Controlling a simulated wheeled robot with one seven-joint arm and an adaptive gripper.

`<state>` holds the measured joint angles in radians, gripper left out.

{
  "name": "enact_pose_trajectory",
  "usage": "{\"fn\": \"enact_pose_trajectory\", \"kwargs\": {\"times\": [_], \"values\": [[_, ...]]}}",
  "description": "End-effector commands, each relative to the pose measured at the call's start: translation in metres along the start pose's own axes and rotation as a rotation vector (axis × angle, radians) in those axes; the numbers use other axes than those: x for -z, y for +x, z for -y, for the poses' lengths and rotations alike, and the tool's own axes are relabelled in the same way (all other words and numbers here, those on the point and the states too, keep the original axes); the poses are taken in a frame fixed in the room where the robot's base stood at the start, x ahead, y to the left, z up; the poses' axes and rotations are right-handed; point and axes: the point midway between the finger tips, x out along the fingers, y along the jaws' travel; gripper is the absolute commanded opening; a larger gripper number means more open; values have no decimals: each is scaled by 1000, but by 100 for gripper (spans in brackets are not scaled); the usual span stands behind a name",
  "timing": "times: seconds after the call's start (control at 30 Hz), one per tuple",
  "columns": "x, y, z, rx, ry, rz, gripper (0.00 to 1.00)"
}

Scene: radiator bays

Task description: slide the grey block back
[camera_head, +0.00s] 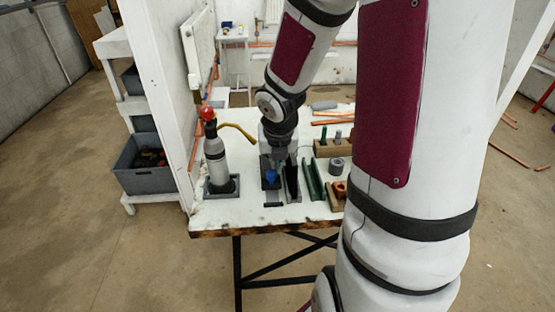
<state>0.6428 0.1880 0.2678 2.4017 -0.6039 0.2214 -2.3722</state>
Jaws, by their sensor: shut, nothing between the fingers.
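My gripper (279,157) is shut and empty, pointing down over the middle of the white workbench (215,220). Just below it is a dark grey holder (265,172) with a small blue piece (271,176) in it. A lighter grey block-like piece (273,193) lies in front of the blue piece, towards the near edge. I cannot tell for sure that this is the grey block, or whether my fingers touch anything. The gripper hides part of what lies behind it.
A gas bottle with a red top (215,150) stands in a dark tray at left. A black upright plate (292,180), green rails (314,180) and a dark ring (336,164) are close on the right. My arm hides the bench's right side.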

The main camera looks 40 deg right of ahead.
Motion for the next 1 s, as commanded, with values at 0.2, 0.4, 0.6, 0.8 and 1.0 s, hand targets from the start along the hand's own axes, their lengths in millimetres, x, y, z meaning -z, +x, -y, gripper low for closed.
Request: {"fn": "enact_pose_trajectory", "kwargs": {"times": [0.2, 0.4, 0.6, 0.8, 1.0], "values": [[0, 34, -1, 1, 2, -2, 0], [1, 63, -2, 1, 4, -3, 0], [1, 90, -2, 0, 3, -2, 0], [-20, 101, 0, 0, 7, 0, 0], [-34, 107, 0, 0, 5, -1, 0]]}}
